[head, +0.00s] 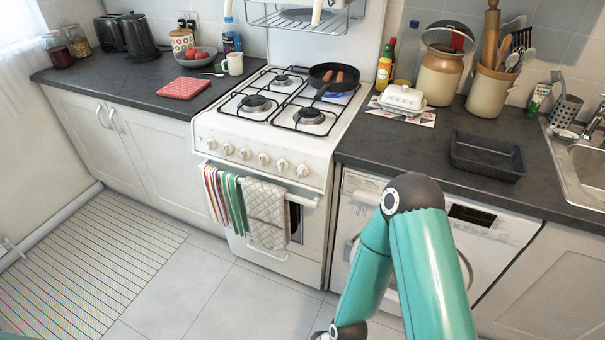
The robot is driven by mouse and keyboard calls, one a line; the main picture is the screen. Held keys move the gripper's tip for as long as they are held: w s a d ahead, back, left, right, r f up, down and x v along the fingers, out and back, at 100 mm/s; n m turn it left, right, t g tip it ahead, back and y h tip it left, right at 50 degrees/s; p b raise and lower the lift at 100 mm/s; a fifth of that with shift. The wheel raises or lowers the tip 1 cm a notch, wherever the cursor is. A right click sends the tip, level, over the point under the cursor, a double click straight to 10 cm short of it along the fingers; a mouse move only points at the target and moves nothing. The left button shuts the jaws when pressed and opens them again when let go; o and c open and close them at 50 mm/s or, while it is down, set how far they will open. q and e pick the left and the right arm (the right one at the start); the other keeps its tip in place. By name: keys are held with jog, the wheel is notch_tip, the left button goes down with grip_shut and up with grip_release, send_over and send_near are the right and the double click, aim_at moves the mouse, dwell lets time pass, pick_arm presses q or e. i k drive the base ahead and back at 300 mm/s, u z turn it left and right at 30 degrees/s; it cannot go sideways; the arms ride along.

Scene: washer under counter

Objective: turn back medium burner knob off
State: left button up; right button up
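The white gas stove (318,136) stands in the middle, with several white burner knobs (263,159) in a row along its front panel. Which knob serves which burner, and how each is turned, is too small to tell. A black frying pan (321,76) with sausages sits on the back right burner, where a blue flame (334,94) shows beneath it. The other burners hold no pans and show no flame. My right arm's teal links rise in front of the washing machine, right of the stove. Neither gripper is in view.
Towels (264,212) hang on the oven door handle (300,200) below the knobs. The washing machine (478,236) is under the right counter. A butter dish (403,98) and dark tray (487,155) rest on that counter. The floor before the stove is clear.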

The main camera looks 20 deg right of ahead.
aim_at(304, 170)
jog(key=i, duration=0.85)
jog(key=u, duration=0.05)
